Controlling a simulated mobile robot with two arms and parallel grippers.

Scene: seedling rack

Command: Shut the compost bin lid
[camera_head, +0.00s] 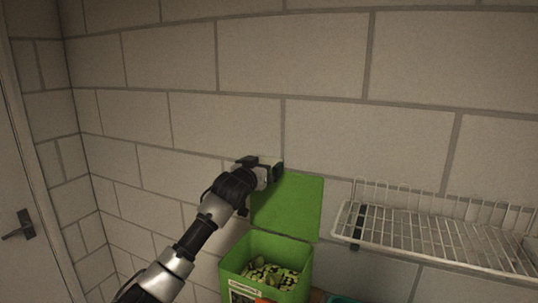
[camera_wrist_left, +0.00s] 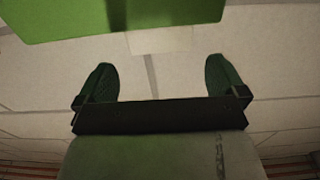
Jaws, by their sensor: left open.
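The green compost bin (camera_head: 234,262) stands against the block wall in the head view, with its lid (camera_head: 288,207) raised upright behind the opening. The green lid (camera_wrist_left: 60,18) fills the top left of that view, beyond the fingertips. My right gripper is not in view.
A white wire rack (camera_head: 440,238) is fixed to the wall right of the lid. A teal-edged item (camera_head: 343,299) shows low, right of the bin. A door (camera_head: 22,170) with a dark handle is at the far left. The wall above is bare.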

